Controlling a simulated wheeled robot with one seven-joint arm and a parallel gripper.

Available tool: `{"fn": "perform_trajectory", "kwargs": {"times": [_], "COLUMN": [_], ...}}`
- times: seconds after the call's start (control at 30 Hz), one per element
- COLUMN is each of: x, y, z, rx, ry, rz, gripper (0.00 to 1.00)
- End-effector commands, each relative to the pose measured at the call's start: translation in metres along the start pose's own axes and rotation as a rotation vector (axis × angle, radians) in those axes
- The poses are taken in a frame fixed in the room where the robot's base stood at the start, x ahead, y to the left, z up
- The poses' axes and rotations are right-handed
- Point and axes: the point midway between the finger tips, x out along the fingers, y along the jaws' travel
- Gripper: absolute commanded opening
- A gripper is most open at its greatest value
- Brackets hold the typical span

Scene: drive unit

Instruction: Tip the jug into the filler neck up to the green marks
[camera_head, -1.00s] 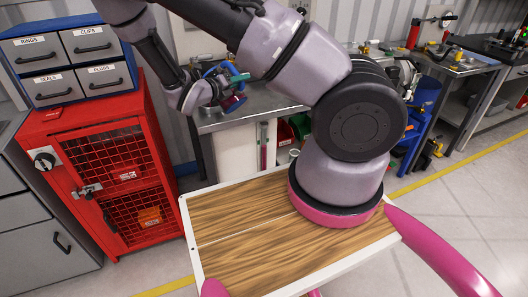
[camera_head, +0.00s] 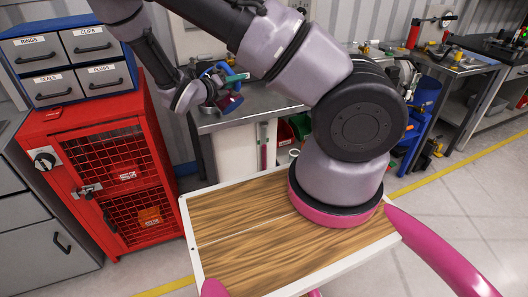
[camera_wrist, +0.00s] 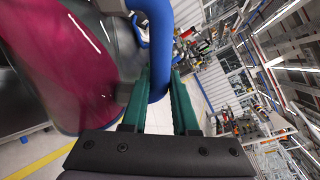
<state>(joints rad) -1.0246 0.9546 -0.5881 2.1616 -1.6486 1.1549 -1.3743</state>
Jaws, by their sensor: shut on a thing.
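The jug (camera_head: 231,104) is dark magenta and small in the head view, held over the near edge of the grey bench, and it looks tilted. In the wrist view its shiny magenta body (camera_wrist: 65,70) fills the left side. My gripper (camera_head: 224,78) has green fingers, shut around the blue jug handle (camera_wrist: 159,45). The liquid level inside the jug cannot be made out. I cannot pick out the filler neck or the green marks in either view.
The grey metal bench (camera_head: 262,98) stands behind my arm. A red mesh cabinet (camera_head: 110,170) with blue-framed drawers (camera_head: 65,55) on top stands at the left. Red and green bins (camera_head: 298,127) sit below the bench. Clear floor (camera_head: 470,200) lies at the right.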

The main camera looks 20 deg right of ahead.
Motion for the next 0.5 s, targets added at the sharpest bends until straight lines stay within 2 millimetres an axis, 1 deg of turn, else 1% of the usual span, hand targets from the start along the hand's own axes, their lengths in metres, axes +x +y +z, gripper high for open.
{"fn": "perform_trajectory", "kwargs": {"times": [0.3,0.5], "x": [0.001,0.0081], "y": [-0.0008,-0.0032], "z": [0.0005,-0.0005], "rx": [0.002,0.001], "ry": [-0.001,-0.001], "rz": [-0.002,-0.002], "gripper": [0.0,0.0]}}
